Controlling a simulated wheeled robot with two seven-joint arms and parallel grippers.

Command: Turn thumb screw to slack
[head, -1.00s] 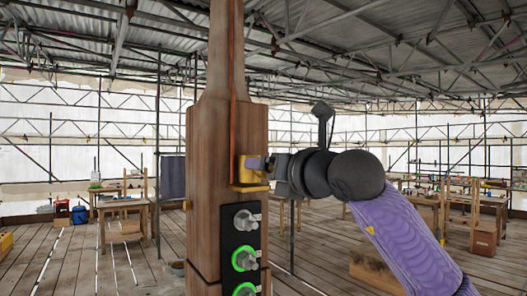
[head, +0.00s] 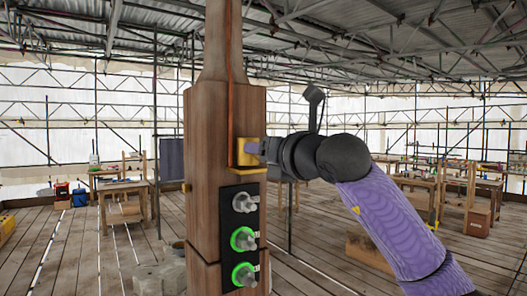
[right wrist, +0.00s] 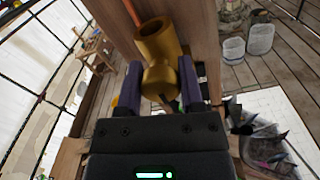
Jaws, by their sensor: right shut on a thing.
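The brass thumb screw (right wrist: 160,82) sits between the two purple fingers of my right gripper (right wrist: 160,76), which is shut on it. Behind it in the right wrist view is a brass tube-shaped fitting (right wrist: 156,40). In the head view, my right gripper (head: 263,147) reaches in from the right to the yellow brass clamp (head: 247,153) on the wooden spire (head: 211,140). The fingers and arm partly hide the clamp there, and the screw itself is hard to make out. My left gripper is not in view.
A reddish-brown line (head: 230,70) runs down the spire to the clamp. Below the clamp is a black panel (head: 229,222) with three knobs, the lower two ringed in green. Workbenches (head: 440,185) stand well back. Pale buckets (right wrist: 261,39) stand on the plank floor.

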